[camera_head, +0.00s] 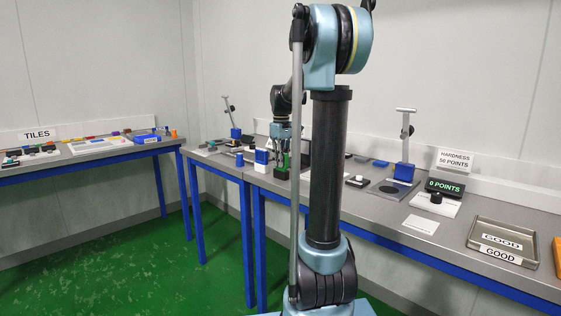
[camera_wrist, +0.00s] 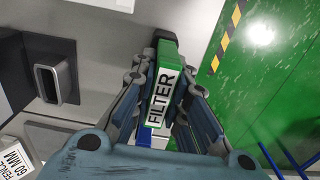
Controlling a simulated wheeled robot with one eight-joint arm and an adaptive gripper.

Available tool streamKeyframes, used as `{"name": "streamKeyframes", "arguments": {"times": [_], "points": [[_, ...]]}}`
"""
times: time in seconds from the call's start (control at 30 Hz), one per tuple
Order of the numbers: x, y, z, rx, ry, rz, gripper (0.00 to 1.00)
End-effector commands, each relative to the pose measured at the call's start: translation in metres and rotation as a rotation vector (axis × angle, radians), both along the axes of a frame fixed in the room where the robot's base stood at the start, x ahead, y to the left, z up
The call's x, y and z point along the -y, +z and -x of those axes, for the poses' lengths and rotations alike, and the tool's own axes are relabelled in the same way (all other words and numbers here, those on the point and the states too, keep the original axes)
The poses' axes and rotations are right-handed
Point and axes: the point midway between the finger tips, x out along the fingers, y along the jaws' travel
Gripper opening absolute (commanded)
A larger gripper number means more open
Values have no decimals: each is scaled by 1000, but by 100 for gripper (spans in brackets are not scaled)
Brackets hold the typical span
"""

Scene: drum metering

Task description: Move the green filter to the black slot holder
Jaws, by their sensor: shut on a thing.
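The green filter (camera_wrist: 163,92) has a white label reading FILTER and lies between my fingers in the wrist view. My gripper (camera_wrist: 166,78) is shut on it, one finger on each side. A black block (camera_wrist: 162,36), which looks like the black slot holder, shows at the filter's far end. In the head view my gripper (camera_head: 282,140) points down over the left part of the workbench. The filter (camera_head: 284,160) hangs below it, just above or in the black slot holder (camera_head: 281,173). I cannot tell whether its lower end is inside the slot.
A white and blue block (camera_head: 262,160) stands close left of the holder. A dark open-ended box (camera_wrist: 50,76) shows at left in the wrist view. A GOOD tray (camera_head: 503,242) and a 0 POINTS display (camera_head: 445,187) are on the right of the bench.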

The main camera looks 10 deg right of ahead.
Motion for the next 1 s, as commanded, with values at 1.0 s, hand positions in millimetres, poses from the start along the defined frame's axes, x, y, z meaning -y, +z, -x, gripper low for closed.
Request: {"name": "streamKeyframes", "arguments": {"times": [1.0], "points": [[0,-2,0,0,0,0,38]]}}
